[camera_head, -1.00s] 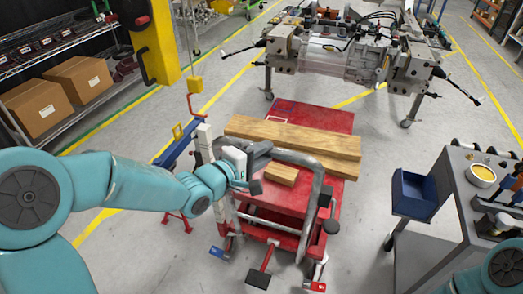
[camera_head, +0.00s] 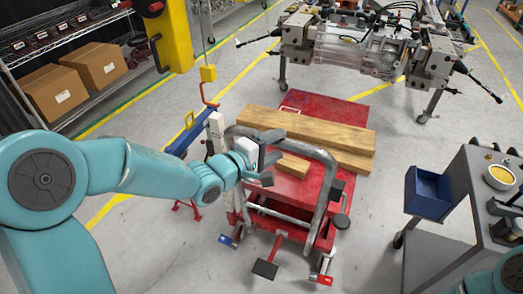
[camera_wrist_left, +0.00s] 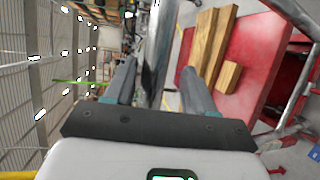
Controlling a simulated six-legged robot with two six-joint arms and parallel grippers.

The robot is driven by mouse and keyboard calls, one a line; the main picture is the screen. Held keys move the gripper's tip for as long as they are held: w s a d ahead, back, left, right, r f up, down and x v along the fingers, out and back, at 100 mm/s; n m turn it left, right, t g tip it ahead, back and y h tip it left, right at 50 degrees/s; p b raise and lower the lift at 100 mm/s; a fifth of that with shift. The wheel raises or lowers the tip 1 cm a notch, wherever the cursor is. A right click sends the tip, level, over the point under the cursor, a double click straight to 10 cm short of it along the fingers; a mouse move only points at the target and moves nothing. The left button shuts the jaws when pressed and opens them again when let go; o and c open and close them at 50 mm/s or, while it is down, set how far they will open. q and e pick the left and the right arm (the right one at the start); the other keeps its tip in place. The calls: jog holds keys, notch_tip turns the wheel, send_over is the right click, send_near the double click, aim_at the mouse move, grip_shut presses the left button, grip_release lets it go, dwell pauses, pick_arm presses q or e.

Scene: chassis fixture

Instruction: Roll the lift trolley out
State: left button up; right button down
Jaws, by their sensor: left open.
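The red lift trolley (camera_head: 301,106) stands on the floor ahead with wooden beams (camera_head: 305,128) and a short block (camera_head: 292,166) on its top. Its grey tube handle (camera_head: 326,190) arches up at the near end. My left gripper (camera_head: 268,158) is open at the left part of the handle, near its top bar. In the left wrist view the gripper (camera_wrist_left: 158,88) has a grey tube (camera_wrist_left: 160,50) running between its fingers; I cannot tell whether they touch it. A little of my right arm shows at the lower right; its gripper is out of view.
A chassis fixture with a machine unit (camera_head: 365,52) stands on legs behind the trolley. A grey cart (camera_head: 470,190) with a blue bin (camera_head: 428,193) is at right. A yellow column (camera_head: 170,35) and a shelf with cardboard boxes (camera_head: 55,95) are at left. Floor in front is clear.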

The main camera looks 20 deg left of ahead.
pick_arm(q)
jog(key=b+v, duration=0.2)
jog(key=v, duration=1.4)
jog(key=shift+a, duration=0.15)
